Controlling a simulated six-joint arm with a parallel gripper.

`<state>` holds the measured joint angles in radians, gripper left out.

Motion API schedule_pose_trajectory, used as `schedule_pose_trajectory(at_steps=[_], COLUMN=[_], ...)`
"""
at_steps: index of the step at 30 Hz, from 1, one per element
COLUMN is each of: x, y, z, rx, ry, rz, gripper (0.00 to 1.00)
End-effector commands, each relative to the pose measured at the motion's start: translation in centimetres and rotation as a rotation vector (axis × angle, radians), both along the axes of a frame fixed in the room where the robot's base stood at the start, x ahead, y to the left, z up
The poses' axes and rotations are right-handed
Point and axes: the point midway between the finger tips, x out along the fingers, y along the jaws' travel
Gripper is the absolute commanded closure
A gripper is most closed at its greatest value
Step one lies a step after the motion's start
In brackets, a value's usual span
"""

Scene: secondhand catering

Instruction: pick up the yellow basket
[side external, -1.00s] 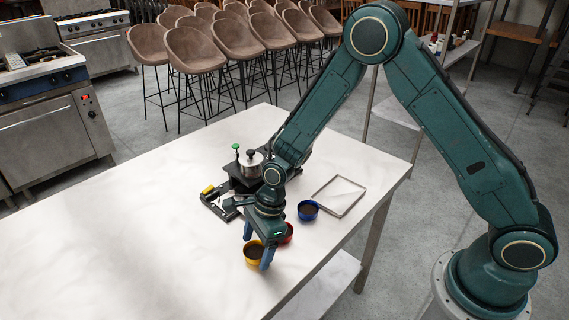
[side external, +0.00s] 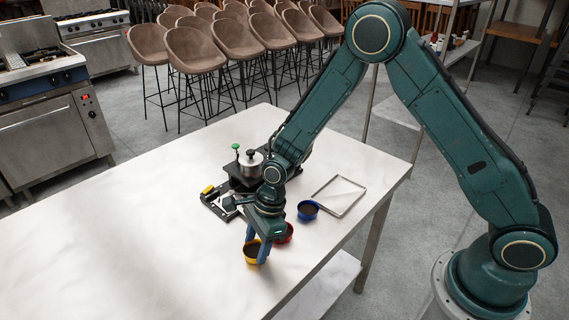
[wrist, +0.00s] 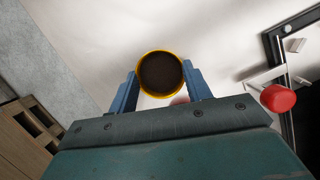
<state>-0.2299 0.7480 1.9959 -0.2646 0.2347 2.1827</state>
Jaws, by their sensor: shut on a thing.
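The yellow basket (side external: 250,257) is a small round cup with a yellow rim and a dark inside, near the front edge of the table. My gripper (side external: 257,245) points down over it with one blue finger on each side, shut on its rim. In the wrist view the yellow basket (wrist: 160,94) sits between the two fingers, its dark opening facing the camera. It looks upright. I cannot tell whether it is clear of the tabletop.
A red basket (side external: 286,236) stands close beside my gripper, partly hidden. A blue basket (side external: 308,209) and a shallow metal-rimmed tray (side external: 352,209) lie further right. A black stand with a metal pot (side external: 251,160) is behind. The table's left side (side external: 130,220) is free.

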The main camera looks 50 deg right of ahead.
Motion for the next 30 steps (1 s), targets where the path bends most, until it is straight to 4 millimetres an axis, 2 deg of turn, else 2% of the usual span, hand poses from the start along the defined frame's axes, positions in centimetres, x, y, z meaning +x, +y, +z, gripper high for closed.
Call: schedule_pose_trajectory(at_steps=[5, 11, 30], x=[0.0, 0.1, 0.1], y=[0.0, 0.0, 0.0], z=[1.2, 3.8, 16.5], rx=[0.001, 0.002, 0.002], ry=[-0.003, -0.005, -0.004], rz=[0.000, -0.001, -0.001], gripper=[0.73, 0.73, 0.73])
